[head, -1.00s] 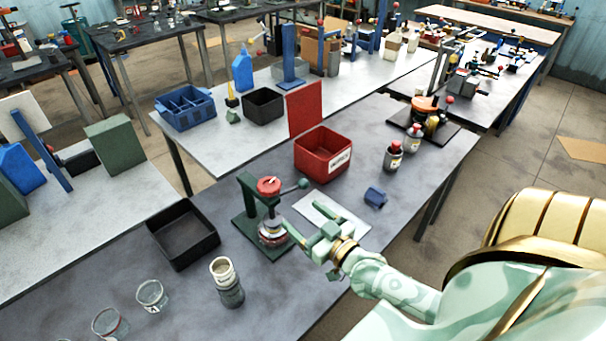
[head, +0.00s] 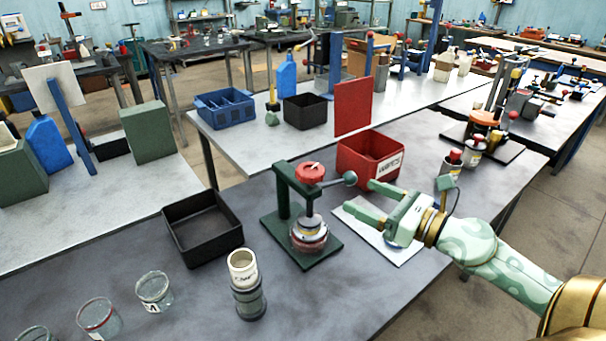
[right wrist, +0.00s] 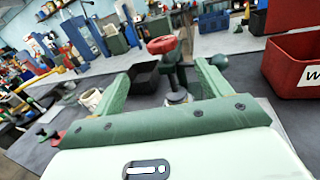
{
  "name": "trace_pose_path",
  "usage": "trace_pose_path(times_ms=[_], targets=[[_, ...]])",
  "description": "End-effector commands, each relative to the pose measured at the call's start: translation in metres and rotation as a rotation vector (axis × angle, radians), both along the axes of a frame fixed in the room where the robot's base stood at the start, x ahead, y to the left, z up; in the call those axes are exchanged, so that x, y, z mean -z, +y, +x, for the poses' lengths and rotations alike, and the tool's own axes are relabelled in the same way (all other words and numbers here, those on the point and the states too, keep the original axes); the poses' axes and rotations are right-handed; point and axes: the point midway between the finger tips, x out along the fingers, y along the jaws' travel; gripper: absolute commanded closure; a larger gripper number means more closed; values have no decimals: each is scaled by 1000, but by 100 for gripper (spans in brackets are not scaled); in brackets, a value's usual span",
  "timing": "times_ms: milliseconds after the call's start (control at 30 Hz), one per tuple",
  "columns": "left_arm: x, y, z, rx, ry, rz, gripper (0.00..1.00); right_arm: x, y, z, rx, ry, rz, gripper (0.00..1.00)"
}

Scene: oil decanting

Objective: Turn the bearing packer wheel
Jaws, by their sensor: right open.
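The bearing packer (head: 283,215) is a dark green stand on the grey table, with a red wheel (head: 310,172) on top. A handle with a dark ball knob (head: 349,178) reaches out to the right. A round bearing stack (head: 309,236) sits under the wheel. My right gripper (head: 358,198) is open and empty, just right of the packer and apart from it, fingers pointing left. In the right wrist view the red wheel (right wrist: 163,45) shows between the two fingers, and the knob (right wrist: 219,62) shows by the right finger. My left gripper is not in view.
A red bin (head: 365,150) labelled WIPES stands behind my right gripper. A black tray (head: 203,228) lies left of the packer. A cream and grey container (head: 246,285) and glass jars (head: 154,290) stand in front. A white sheet (head: 350,222) lies under the gripper.

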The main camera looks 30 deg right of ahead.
Motion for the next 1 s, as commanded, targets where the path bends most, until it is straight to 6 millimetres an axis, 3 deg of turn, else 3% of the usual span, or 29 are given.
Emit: trace_pose_path(times_ms=[233,700,1000], targets=[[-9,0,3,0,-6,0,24,-3,5,19,4,-24,-70,23],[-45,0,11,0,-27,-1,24,-4,33,105,8,-24,-65,23],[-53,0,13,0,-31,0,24,1,47,148,9,-19,-62,23]])
